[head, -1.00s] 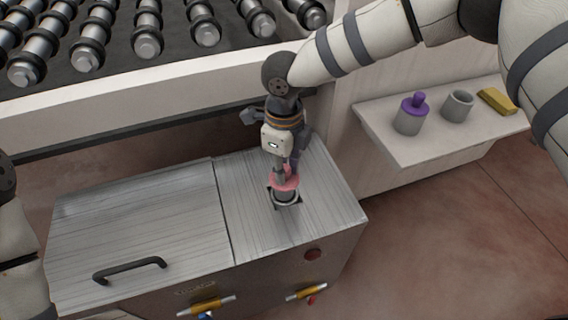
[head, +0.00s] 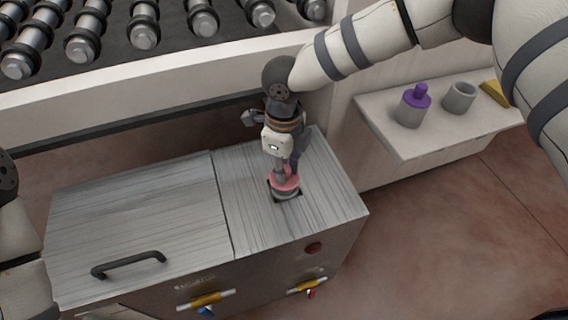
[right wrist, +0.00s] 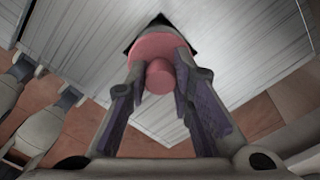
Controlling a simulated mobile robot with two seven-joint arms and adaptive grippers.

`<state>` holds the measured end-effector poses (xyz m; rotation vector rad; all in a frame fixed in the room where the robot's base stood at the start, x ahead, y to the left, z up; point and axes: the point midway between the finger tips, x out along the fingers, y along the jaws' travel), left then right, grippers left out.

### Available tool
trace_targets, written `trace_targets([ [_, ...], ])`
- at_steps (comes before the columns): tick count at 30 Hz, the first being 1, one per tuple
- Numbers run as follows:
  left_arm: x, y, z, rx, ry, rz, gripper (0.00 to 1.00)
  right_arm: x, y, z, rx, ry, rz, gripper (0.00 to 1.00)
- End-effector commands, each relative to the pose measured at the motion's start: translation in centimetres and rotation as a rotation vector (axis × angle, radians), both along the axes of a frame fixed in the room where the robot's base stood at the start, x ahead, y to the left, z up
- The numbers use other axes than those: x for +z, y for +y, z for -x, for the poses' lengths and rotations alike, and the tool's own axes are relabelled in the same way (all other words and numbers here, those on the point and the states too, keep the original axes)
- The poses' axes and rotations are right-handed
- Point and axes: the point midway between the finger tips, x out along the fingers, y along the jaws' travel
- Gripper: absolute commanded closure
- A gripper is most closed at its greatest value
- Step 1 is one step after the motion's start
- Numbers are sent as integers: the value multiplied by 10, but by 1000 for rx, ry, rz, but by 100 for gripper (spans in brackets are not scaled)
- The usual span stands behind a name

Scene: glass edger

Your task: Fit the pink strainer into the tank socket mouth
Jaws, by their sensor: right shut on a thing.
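The pink strainer (head: 287,184) has a round pink flange with a knob on top and a grey body below. It is over the dark square opening of the tank socket mouth (head: 274,193), in the tank's right-hand lid. A short grey band shows under the flange; whether it is seated is hidden. My right gripper (head: 284,174) points down from above and is shut on the strainer's knob. In the right wrist view the pink flange (right wrist: 150,50) covers most of the dark opening, with the fingers (right wrist: 160,85) around the knob. My left gripper is out of view.
The metal tank (head: 140,215) has a black handle (head: 128,264) on its left lid and yellow-handled valves (head: 207,300) in front. A white shelf (head: 400,140) at right holds a purple-topped grey cup (head: 412,108), an empty grey cup (head: 459,98) and a yellow block (head: 495,93). Rollers (head: 145,35) lie behind.

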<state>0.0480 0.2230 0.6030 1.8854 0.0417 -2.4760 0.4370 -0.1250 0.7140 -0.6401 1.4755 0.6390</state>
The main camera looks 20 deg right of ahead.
Motion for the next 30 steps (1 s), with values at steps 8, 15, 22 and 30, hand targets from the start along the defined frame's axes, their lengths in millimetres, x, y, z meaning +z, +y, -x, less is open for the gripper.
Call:
trace_targets([
  [8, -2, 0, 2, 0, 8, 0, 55, -7, 0, 0, 1, 1, 1, 100],
  [15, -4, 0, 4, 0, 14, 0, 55, -13, 0, 0, 1, 1, 1, 100],
  [22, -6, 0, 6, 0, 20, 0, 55, -19, 0, 0, 0, 0, 0, 100],
  [30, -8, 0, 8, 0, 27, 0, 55, -26, 0, 0, 0, 0, 0, 100],
])
